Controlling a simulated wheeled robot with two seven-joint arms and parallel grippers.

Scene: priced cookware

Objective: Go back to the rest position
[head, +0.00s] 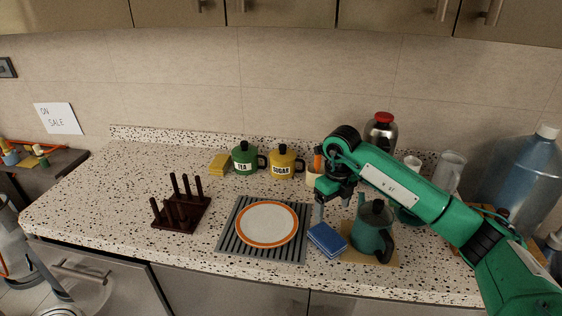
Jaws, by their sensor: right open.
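My right gripper (333,203) hangs above the counter with its fingers pointing down, open, and nothing shows between them. It is over the area behind the blue sponge (327,239) and to the left of the teal kettle (373,232). My green right arm comes in from the lower right and covers part of the back right of the counter. My left gripper is out of view.
A white plate with an orange rim (267,225) lies on a striped grey mat (233,249). A dark peg rack (181,213) stands left of it. Green TEA (244,160) and yellow SUGAR (282,163) pots stand behind. The counter's left part is clear.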

